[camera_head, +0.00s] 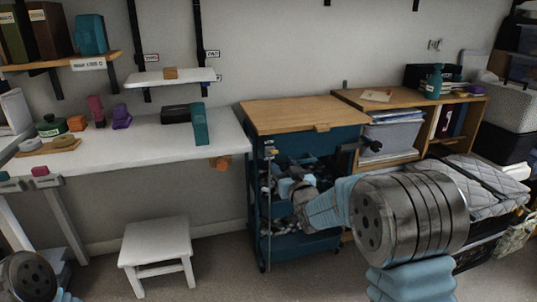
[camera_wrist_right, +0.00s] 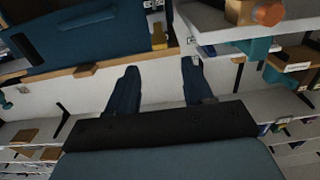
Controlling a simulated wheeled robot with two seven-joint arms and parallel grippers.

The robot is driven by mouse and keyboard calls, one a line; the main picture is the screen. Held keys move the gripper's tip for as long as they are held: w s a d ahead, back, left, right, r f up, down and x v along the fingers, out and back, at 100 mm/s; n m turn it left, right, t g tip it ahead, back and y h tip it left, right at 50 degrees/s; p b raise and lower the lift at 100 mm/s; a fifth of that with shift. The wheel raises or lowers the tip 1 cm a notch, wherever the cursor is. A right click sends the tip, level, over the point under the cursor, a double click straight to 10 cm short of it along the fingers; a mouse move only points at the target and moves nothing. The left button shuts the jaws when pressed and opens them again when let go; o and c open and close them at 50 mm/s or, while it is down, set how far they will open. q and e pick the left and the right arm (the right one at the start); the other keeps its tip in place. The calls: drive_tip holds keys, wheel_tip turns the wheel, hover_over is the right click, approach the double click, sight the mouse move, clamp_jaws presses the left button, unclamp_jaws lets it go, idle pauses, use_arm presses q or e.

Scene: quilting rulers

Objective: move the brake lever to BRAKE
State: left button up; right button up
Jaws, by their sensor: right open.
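The blue cart (camera_head: 305,140) with a wooden top stands in the middle of the head view. A small yellow lever-like part (camera_head: 272,152) shows at its front left corner, which I take to be the brake lever. It also shows in the right wrist view as a yellow piece (camera_wrist_right: 158,38) on the cart's edge, beside a small pale label (camera_wrist_right: 153,5). I cannot read its setting. My right gripper (camera_head: 277,182) is in front of the cart, near this corner. In the wrist view its two dark blue fingers (camera_wrist_right: 160,85) are apart with nothing between them. My left gripper is out of view.
A white table (camera_head: 150,142) with small boxes stands left of the cart, with an orange part (camera_head: 220,163) under its edge. A white stool (camera_head: 157,240) stands on the floor. A wooden shelf unit (camera_head: 410,100) is close on the cart's right. Floor between stool and cart is clear.

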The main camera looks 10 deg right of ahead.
sight(274, 152)
drive_tip(key=w+p, duration=0.1)
drive_tip(key=w, duration=1)
drive_tip(key=shift+a+f+p, duration=0.1)
drive_tip(key=shift+a+p, duration=0.05)
drive_tip(key=shift+p, duration=0.2)
